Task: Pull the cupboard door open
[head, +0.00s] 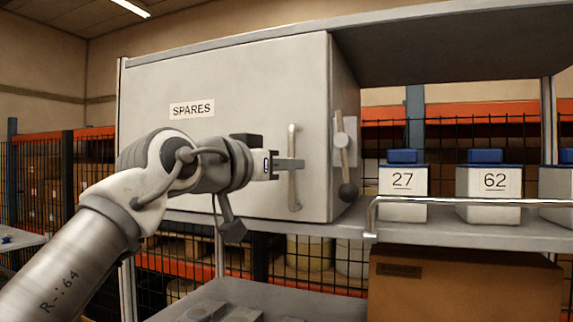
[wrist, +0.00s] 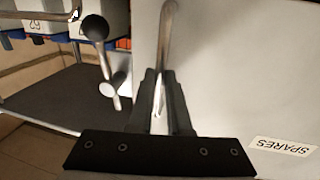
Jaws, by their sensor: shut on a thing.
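The pale grey cupboard door (head: 230,90) carries a SPARES label (head: 191,110) and sits flush with its cupboard; I see no gap along its edges. Its upright bar handle (head: 293,192) is near the door's right edge. My gripper (head: 290,164) is shut on the handle at about mid-height. In the wrist view the handle (wrist: 167,35) runs down between the two fingers of my gripper (wrist: 163,80). The fingers hide part of the bar.
A lever with a dark ball knob (head: 347,192) is on the cupboard's right side. Numbered bins (head: 403,182) stand on the shelf to the right, behind a metal rail (head: 460,201). A cardboard box (head: 460,290) is below. A grey surface (head: 290,298) lies low in front.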

